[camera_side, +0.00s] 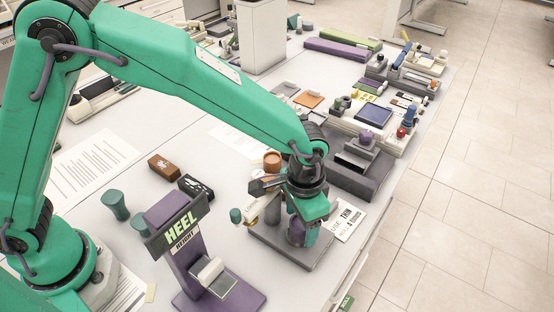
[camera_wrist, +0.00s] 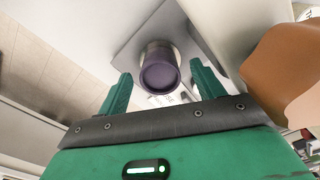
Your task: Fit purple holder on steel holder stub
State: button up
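The purple holder (camera_side: 296,231) stands upright over a grey base plate (camera_side: 262,238) in the side view, partly hidden by my gripper (camera_side: 306,226). In the wrist view the purple holder (camera_wrist: 159,76) shows its round end between the two green fingers of my gripper (camera_wrist: 160,78). A narrow gap shows on each side of it, so the gripper is open around it. A steel band, which looks like the steel holder stub (camera_wrist: 158,47), shows directly behind the holder, over the grey plate (camera_wrist: 133,38). The holder appears in line with it; how far it is seated is hidden.
A brown cup (camera_side: 272,161) stands behind my gripper. The purple HEEL HEIGHT stand (camera_side: 183,255) is to the left. A dark grey block fixture (camera_side: 357,177) and a printed card (camera_side: 346,218) are to the right, near the table edge.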

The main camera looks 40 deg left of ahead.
aim_at(300, 224)
dwell(0.3)
jog(key=shift+r, duration=3.9)
jog(key=shift+w+a, duration=0.15)
jog(key=shift+w, duration=0.05)
jog(key=shift+n+t+h, duration=0.3)
jog(key=shift+n+t, duration=0.1)
jog(key=shift+t, duration=0.1)
jog(key=a+r, duration=0.2)
jog(key=w+a+r, duration=0.1)
jog(key=a+r, duration=0.1)
jog(key=a, duration=0.1)
jog(key=shift+a+r, duration=0.1)
jog(key=shift+a, duration=0.15)
jog(key=s+a+r+n+t, duration=0.2)
jog(key=s+a+r, duration=0.2)
jog(key=a, duration=0.5)
jog(key=s+a+r+n+t, duration=0.1)
jog(key=s+a+r, duration=0.3)
jog(key=a, duration=0.5)
jog(key=s+a+n+t, duration=0.1)
jog(key=s+a+n, duration=0.1)
jog(key=s+a, duration=0.4)
jog(key=shift+s+a+f+t, duration=0.2)
jog(key=shift+s+t, duration=0.1)
jog(key=shift+s, duration=0.15)
